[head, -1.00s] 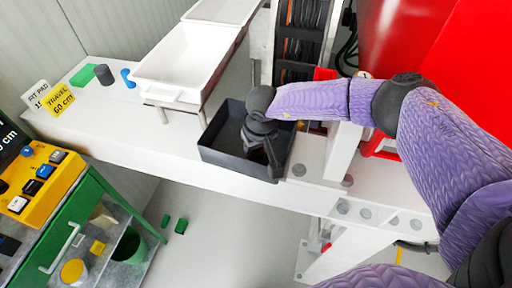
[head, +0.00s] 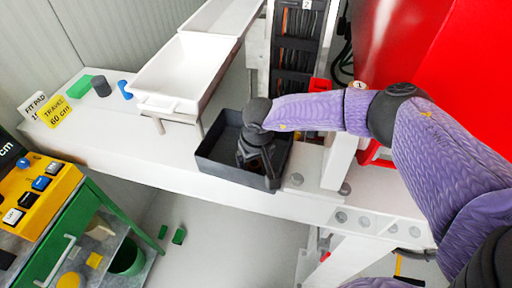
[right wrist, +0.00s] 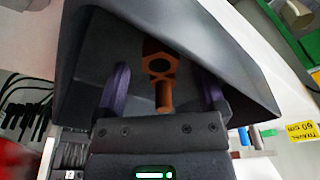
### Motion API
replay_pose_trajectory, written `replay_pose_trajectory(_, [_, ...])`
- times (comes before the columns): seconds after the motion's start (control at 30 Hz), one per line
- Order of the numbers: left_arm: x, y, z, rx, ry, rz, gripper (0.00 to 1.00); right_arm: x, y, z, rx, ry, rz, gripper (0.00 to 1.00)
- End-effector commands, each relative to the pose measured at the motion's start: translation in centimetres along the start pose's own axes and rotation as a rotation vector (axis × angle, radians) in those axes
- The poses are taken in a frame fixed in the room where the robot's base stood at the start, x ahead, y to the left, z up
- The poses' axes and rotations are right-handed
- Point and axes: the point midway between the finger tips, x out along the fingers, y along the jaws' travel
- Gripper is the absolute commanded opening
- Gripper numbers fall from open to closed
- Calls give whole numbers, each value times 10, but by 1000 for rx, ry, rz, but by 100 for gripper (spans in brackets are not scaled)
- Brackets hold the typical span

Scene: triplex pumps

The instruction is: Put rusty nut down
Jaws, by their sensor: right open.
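My right gripper (head: 262,168) reaches down into a dark grey open box (head: 225,172) on the white bench in the head view. In the right wrist view its two purple-grey fingers (right wrist: 162,82) are spread apart. A rusty orange-brown nut (right wrist: 160,66) with a dark hole lies inside the box, between and just beyond the fingertips. A rusty round stem (right wrist: 163,98) shows below it, between the fingers. Neither finger appears to touch them. In the head view my gripper hides the nut. My left gripper is not in view.
A white tray (head: 150,102) on legs stands left of the box. A green block (head: 80,87), a grey cylinder (head: 101,86) and a blue cylinder (head: 125,90) sit farther left. A white post (head: 338,160) stands close right of the box. A yellow button panel (head: 40,192) is at lower left.

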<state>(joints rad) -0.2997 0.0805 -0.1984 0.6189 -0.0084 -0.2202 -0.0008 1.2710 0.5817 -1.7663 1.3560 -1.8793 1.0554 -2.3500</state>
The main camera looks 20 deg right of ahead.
Motion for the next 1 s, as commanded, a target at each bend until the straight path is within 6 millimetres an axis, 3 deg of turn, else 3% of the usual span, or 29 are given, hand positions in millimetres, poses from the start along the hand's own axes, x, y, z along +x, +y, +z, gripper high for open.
replay_pose_trajectory(0.3, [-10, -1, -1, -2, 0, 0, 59, -78, 0, -1, 0, 4, -2, 89])
replay_pose_trajectory(0.43, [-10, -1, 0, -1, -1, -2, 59, -99, 0, 0, 0, 3, -1, 89])
replay_pose_trajectory(0.6, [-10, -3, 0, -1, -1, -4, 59, -110, 0, 0, 0, 2, -1, 89])
replay_pose_trajectory(1.0, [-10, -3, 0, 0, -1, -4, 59, -110, 0, 0, 1, 1, -2, 89])
